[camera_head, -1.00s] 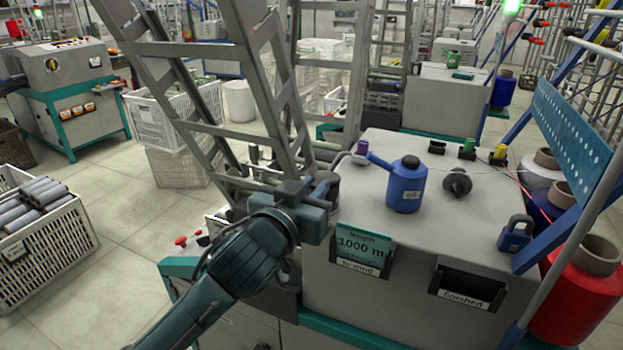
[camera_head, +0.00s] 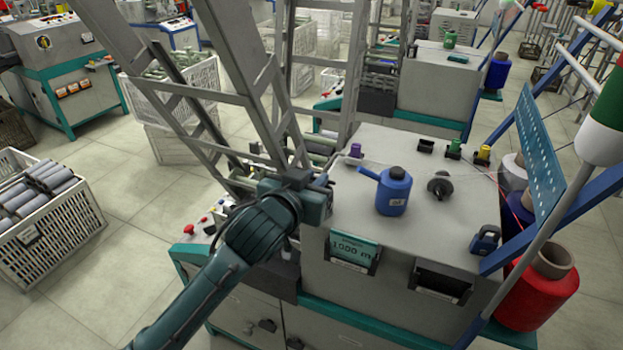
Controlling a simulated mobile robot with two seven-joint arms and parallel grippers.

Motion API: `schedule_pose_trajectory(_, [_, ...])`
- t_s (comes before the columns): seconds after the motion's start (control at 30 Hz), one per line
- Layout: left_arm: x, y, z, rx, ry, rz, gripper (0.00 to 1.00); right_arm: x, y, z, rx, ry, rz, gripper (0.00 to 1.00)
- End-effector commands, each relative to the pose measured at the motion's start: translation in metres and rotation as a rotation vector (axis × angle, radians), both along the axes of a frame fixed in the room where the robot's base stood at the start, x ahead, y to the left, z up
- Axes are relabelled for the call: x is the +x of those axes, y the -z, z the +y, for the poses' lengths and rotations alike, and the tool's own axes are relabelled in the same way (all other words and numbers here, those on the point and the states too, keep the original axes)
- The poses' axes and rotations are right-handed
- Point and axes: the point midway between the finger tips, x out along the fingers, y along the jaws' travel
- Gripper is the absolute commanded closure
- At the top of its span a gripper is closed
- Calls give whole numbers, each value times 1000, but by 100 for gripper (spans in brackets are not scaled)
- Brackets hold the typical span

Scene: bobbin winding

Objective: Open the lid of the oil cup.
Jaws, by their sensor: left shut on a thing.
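The gripper hides the cup and lid almost fully, so I cannot tell how far the lid is raised. A blue oil can (camera_head: 393,192) with a spout pointing left stands upright on the machine top, apart from the gripper. My right gripper is not in view.
A dark bobbin-like part (camera_head: 440,185), a purple piece (camera_head: 355,151) and a blue padlock-shaped block (camera_head: 485,240) are on the machine top. Grey ladder-like frames (camera_head: 255,85) rise close behind my left gripper.

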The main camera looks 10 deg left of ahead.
Motion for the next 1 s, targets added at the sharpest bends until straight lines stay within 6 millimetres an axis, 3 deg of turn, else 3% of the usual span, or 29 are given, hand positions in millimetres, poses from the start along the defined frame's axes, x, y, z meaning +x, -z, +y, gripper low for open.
schedule_pose_trajectory(0.03, [2,-7,1,-3,-3,-18,100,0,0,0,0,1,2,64])
schedule_pose_trajectory(0.4, [2,-6,1,-2,-2,-16,100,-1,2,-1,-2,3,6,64])
schedule_pose_trajectory(0.43, [2,-6,1,-2,-2,-16,82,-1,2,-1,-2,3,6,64])
schedule_pose_trajectory(0.67, [1,-3,0,-1,-1,-8,63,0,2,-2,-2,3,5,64])
schedule_pose_trajectory(1.0, [-5,-1,1,-2,2,-4,62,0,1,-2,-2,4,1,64])
